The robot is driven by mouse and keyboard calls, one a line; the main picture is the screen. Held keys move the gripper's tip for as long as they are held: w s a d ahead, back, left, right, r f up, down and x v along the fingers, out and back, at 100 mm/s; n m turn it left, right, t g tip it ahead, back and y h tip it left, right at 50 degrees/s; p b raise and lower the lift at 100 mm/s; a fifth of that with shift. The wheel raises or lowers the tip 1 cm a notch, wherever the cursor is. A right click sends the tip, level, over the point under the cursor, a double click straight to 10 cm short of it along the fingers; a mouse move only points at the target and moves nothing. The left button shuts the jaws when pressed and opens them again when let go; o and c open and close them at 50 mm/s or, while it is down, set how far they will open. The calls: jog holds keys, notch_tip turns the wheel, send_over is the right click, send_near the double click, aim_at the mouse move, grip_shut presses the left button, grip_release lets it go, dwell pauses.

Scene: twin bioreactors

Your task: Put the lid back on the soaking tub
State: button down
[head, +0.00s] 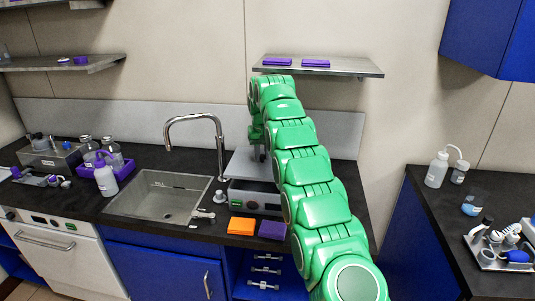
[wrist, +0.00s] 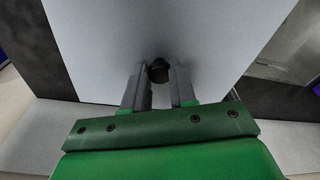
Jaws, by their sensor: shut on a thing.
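The lid (head: 240,166) is a flat grey plate over the soaking tub, a grey metal box (head: 243,198) on the counter right of the sink. In the wrist view the lid (wrist: 105,45) fills most of the picture. Its black knob (wrist: 159,70) sits between the fingertips of my gripper (wrist: 159,80), which is shut on it. In the head view my gripper (head: 259,152) is partly hidden by my green arm, which also covers the tub's right side. I cannot tell whether the lid touches the tub's rim or hangs just above it.
The sink (head: 160,195) with its tall faucet (head: 197,120) is left of the tub. An orange block (head: 241,226) and a purple block (head: 272,230) lie in front of it. A shelf (head: 340,66) hangs above. A purple tray (head: 106,166) holds bottles farther left.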

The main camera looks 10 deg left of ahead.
aim_at(263, 161)
jog(key=shift+f, duration=0.1)
jog(key=shift+f, duration=2.45)
jog(key=shift+r, duration=0.1)
jog(key=shift+f, duration=0.7)
dwell(2.8)
jog(key=c, duration=0.8)
grip_release()
jog(key=o, duration=0.4)
jog(key=shift+o, duration=0.2)
jog(key=shift+r, duration=0.1)
